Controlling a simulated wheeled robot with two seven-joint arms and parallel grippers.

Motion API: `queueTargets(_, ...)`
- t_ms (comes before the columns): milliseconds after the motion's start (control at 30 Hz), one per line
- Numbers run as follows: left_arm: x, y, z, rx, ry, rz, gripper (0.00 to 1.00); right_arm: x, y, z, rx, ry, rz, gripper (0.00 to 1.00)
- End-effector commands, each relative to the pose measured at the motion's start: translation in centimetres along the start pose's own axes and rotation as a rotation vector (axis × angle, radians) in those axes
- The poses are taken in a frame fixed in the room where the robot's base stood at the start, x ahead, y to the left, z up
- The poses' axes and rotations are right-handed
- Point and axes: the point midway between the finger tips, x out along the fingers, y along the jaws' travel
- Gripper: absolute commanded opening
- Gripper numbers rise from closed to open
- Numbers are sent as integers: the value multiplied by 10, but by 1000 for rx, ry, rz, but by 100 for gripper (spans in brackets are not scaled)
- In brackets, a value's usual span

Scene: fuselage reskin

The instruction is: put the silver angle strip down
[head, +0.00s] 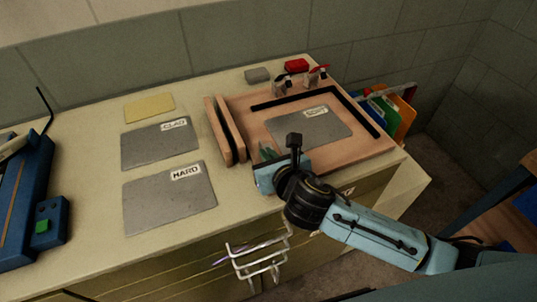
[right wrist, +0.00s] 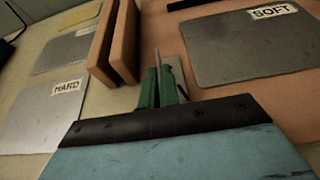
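My right gripper (head: 268,163) is over the front left part of the wooden board (head: 372,153). Its green fingers (right wrist: 160,88) are close together in the right wrist view. A thin grey strip (right wrist: 157,58), seemingly the silver angle strip, stands up between them, with a small grey face (right wrist: 178,72) just right of the fingers. The gripper looks shut on it. Its lower part is hidden by the fingers, and I cannot tell whether it touches the board. In the head view the strip is hidden. My left gripper is not in view.
A SOFT sheet (head: 300,128) lies on the board inside a black angled edge (head: 365,118). Two upright wooden strips (head: 218,132) stand left of the gripper. CLAD (head: 150,148) and HARD (head: 165,205) sheets lie farther left. Clamps (head: 282,84) stand behind; a wire basket (head: 258,262) hangs in front.

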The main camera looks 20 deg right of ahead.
Motion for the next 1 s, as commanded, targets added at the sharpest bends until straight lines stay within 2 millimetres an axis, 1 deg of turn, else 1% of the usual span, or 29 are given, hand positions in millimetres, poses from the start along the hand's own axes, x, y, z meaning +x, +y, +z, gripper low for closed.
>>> queueTargets(67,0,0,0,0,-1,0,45,1,0,-3,-1,1,0,0)
queueTargets(100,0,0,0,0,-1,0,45,1,0,-3,0,1,0,7)
queueTargets(233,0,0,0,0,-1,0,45,1,0,-3,0,1,0,24)
queueTargets(500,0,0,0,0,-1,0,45,1,0,-2,0,1,0,25)
queueTargets(600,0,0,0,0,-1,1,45,-2,0,1,0,0,0,25)
queueTargets(667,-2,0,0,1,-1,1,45,-9,0,1,-2,2,1,25)
queueTargets(767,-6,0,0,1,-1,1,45,-27,0,1,-2,3,2,25)
queueTargets(1000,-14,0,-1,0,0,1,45,-80,0,1,-2,4,2,25)
